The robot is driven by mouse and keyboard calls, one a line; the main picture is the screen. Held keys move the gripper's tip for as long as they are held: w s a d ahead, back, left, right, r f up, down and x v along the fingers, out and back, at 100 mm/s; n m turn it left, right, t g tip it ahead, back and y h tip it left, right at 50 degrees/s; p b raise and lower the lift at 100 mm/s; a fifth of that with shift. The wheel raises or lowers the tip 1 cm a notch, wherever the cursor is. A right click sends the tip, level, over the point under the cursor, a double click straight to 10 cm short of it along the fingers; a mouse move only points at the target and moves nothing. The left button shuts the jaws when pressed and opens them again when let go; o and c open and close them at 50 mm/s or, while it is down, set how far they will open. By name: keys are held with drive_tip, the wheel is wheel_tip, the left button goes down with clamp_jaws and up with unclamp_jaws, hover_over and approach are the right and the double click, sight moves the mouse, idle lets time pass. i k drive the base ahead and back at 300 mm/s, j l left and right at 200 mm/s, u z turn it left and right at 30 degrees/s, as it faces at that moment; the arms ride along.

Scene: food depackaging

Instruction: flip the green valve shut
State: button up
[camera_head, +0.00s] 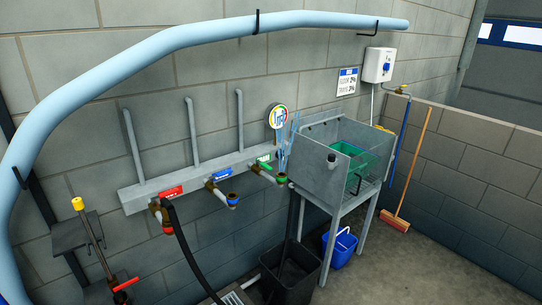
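The green valve (264,167) is the rightmost of three valves on a grey wall-mounted board, in the middle of the view. It has a green-and-white piece at the board and a green-ringed outlet (281,178) pointing out to the right. At this size I cannot tell its handle's position for certain. The blue valve (218,183) sits to its left, and the red valve (161,208) is further left with a black hose on it. My gripper is not in view.
A grey metal sink (325,165) on legs stands close right of the green valve. A black bin (290,275) and a blue bucket (341,246) stand below. A broom (413,170) leans on the right wall. A light blue pipe (230,27) arches overhead. Floor at the right is clear.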

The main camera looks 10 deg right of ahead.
sight(264, 165)
drive_tip(key=i+l, duration=0.15)
drive_tip(key=l, duration=0.15)
drive_tip(key=i+l, duration=0.1)
drive_tip(key=l, duration=0.2)
drive_tip(key=i+l, duration=0.15)
drive_tip(key=l, duration=0.15)
drive_tip(key=i+j+z, duration=0.45)
drive_tip(key=i+j, duration=1.25)
